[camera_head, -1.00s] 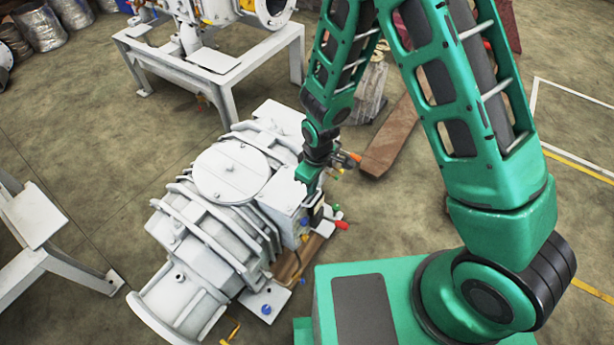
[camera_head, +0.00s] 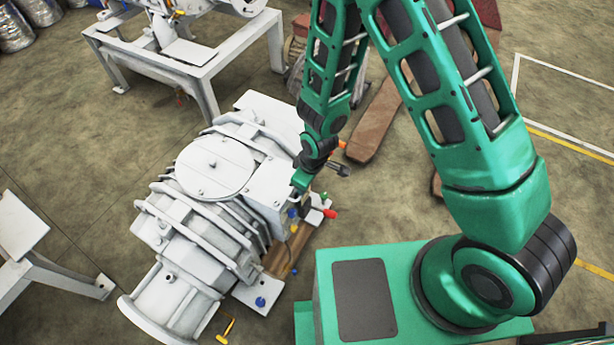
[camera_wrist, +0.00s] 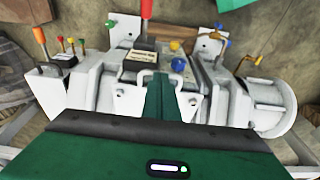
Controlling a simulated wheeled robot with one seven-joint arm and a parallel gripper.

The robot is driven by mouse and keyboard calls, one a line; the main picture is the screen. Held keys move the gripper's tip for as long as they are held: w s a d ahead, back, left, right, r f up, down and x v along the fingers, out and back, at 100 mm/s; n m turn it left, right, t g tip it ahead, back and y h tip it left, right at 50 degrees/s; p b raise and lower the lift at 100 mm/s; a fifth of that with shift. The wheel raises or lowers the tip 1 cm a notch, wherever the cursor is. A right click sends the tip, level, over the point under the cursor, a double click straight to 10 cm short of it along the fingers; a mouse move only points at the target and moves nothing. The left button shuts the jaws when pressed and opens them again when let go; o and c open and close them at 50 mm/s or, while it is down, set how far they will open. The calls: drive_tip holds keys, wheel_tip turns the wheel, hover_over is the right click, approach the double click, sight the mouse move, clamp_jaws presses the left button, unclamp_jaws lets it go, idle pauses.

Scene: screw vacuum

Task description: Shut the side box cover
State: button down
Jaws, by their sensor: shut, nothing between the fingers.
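The white vacuum pump (camera_head: 185,215) lies on the floor left of my arm. Its side box (camera_head: 268,188) is the white block on its right side, facing my arm. My gripper (camera_head: 301,181) is at the box's right edge, pointing down; I cannot tell whether it touches. In the wrist view my shut green fingers (camera_wrist: 160,92) stand in front of white bracketed metal on the pump (camera_wrist: 125,102), with nothing between them. The cover's angle is hard to make out, partly hidden by my gripper.
Coloured knobs and a red-tipped handle (camera_head: 330,214) stick out beside the box. A white metal table (camera_head: 190,55) stands behind the pump, another white frame (camera_head: 40,250) at left. A brown beam (camera_head: 375,120) lies behind my arm. Floor right of it is open.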

drive_tip(key=shift+s+d+f, duration=0.1)
drive_tip(key=shift+f, duration=0.55)
drive_tip(key=shift+s+d+f, duration=0.1)
drive_tip(key=shift+f, duration=0.5)
drive_tip(key=shift+r, duration=0.1)
drive_tip(key=r, duration=0.4)
drive_tip(key=shift+w+a+r, duration=0.15)
drive_tip(key=shift+w+a, duration=0.25)
drive_tip(key=s+d+r, duration=0.2)
drive_tip(key=d+r, duration=0.1)
drive_tip(key=r, duration=0.6)
